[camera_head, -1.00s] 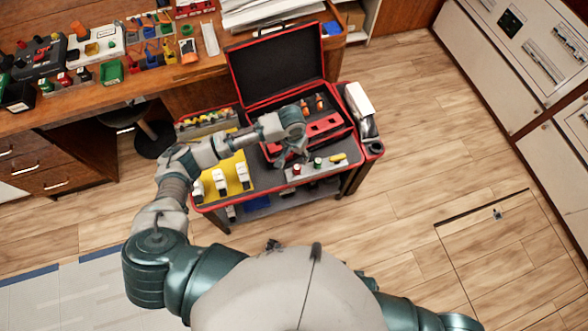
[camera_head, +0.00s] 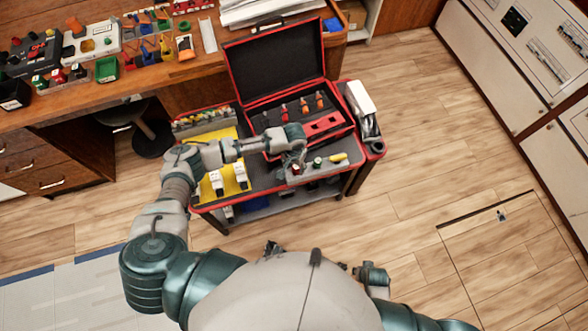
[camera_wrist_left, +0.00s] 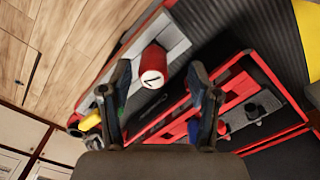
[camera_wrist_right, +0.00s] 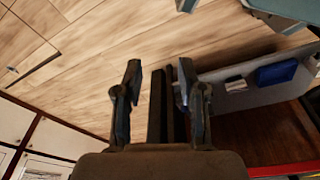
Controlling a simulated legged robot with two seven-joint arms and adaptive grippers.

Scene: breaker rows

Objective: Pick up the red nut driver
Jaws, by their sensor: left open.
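The red nut driver (camera_wrist_left: 152,66) stands in a light grey holder, seen from above in the left wrist view with a dark mark on its pale end cap. In the head view the red nut driver (camera_head: 296,169) is mostly hidden by my left gripper (camera_head: 291,163). My left gripper (camera_wrist_left: 158,75) is open, its two fingers on either side of the driver in the picture; I cannot tell whether they touch it. My right gripper (camera_wrist_right: 159,72) is open, low beside the cart, with nothing visibly held.
A green-topped driver (camera_head: 317,162) and a yellow one (camera_head: 339,157) stand in the same holder. Behind is an open red-and-black case (camera_head: 275,65) with several tools. A yellow mat (camera_head: 228,150) with white breakers lies left. The cart's lower shelf (camera_wrist_right: 262,95) is near my right gripper.

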